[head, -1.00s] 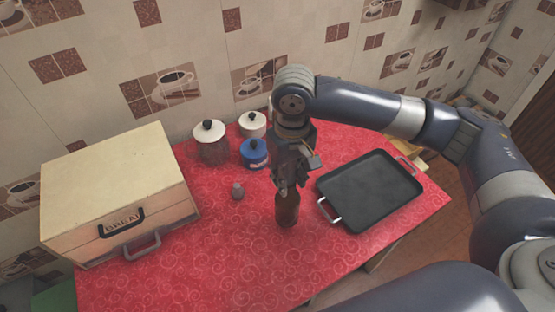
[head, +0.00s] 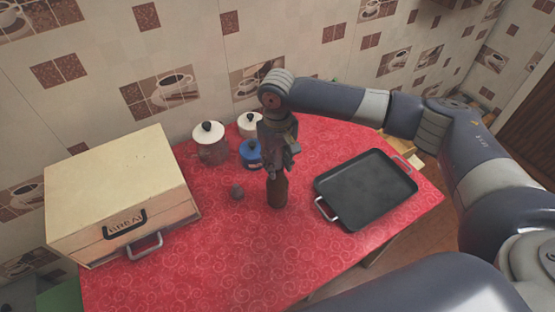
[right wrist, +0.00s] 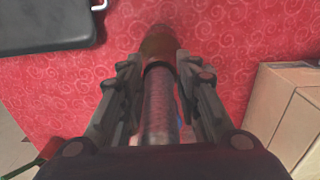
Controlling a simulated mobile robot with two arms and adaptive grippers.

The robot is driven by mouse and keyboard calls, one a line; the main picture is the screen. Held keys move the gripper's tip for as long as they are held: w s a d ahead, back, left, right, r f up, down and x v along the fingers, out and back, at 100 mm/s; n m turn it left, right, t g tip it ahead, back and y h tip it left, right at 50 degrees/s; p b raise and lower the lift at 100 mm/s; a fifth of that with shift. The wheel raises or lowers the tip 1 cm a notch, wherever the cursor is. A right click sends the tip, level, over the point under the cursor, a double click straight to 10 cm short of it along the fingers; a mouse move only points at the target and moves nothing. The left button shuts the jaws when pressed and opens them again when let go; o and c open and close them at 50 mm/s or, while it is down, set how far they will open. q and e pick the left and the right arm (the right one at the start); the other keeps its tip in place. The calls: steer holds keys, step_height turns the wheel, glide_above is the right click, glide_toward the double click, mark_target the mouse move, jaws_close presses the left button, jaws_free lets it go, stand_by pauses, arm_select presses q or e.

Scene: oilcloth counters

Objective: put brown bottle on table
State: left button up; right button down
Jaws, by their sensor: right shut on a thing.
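The brown bottle (head: 278,191) is upright over the red-covered table (head: 240,265), to the left of the black pan. My right gripper (head: 277,172) points down from above and is shut on the bottle's neck. In the right wrist view the bottle (right wrist: 158,45) runs between the two fingers (right wrist: 158,100), its wide body toward the cloth. I cannot tell whether its base touches the table. My left gripper is not in view.
A black pan with metal handles (head: 365,187) lies right of the bottle. Lidded jars (head: 211,146) and a blue pot (head: 250,155) stand behind. A bread box (head: 120,190) fills the left. The table front is clear.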

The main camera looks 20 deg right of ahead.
steer(key=c, duration=1.2)
jaws_free()
steer(key=shift+f, duration=0.1)
step_height(320, 180, up, 12)
steer(key=shift+r+b, duration=0.15)
steer(key=shift+b, duration=1.05)
steer(key=shift+s, duration=0.1)
